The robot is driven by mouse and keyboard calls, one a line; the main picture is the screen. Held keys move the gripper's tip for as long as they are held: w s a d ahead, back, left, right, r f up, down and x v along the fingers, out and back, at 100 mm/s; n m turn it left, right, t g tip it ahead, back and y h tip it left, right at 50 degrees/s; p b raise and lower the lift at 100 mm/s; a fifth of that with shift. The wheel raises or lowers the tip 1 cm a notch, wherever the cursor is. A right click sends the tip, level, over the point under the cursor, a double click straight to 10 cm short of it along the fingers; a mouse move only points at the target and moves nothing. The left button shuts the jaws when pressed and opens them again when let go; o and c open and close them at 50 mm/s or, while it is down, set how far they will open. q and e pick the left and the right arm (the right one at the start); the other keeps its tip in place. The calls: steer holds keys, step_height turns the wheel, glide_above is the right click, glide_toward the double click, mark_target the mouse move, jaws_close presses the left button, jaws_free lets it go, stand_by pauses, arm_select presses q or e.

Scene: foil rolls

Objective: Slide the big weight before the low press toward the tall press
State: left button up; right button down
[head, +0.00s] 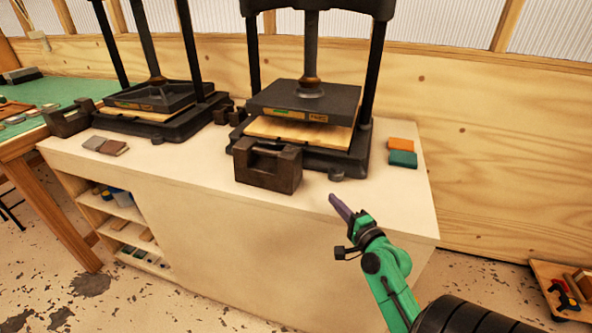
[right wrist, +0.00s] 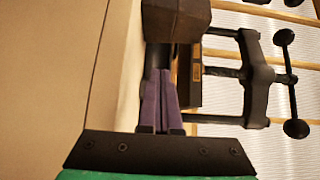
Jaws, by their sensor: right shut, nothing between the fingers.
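The big weight (head: 268,168), a dark brown metal block with a recessed handle, stands on the pale bench top before the low press (head: 305,100), the right one. It also shows at the top of the right wrist view (right wrist: 178,20). The tall press (head: 155,95) stands to the left, its top out of frame. My right gripper (head: 335,199), green with purple fingers, is shut and empty. Its fingertips are to the right of the weight, near the bench's front edge, apart from it. The fingers also show in the right wrist view (right wrist: 158,74). My left gripper is not in view.
Another dark weight (head: 68,118) stands by the tall press. Two small blocks, brown and grey (head: 106,145), lie on the bench to its front. The bench top (head: 190,170) left of the big weight is clear.

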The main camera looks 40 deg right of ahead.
steer(key=shift+r, duration=0.35)
steer(key=shift+w+r+p, duration=0.15)
steer(key=shift+r+p, duration=0.15)
steer(key=shift+p, duration=0.1)
steer(key=p, duration=0.2)
glide_toward(300, 173)
steer(key=w+d, duration=0.2)
steer(key=d, duration=0.1)
steer(key=shift+r, duration=0.15)
steer(key=w+a, duration=0.1)
steer(key=w+p, duration=0.1)
steer(key=w, duration=0.1)
steer(key=shift+a+r, duration=0.1)
steer(key=shift+a, duration=0.3)
steer(key=shift+w+a, duration=0.2)
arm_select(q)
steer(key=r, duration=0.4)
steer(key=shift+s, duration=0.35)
arm_select(e)
steer(key=shift+w+f, duration=0.1)
steer(key=shift+f, duration=0.1)
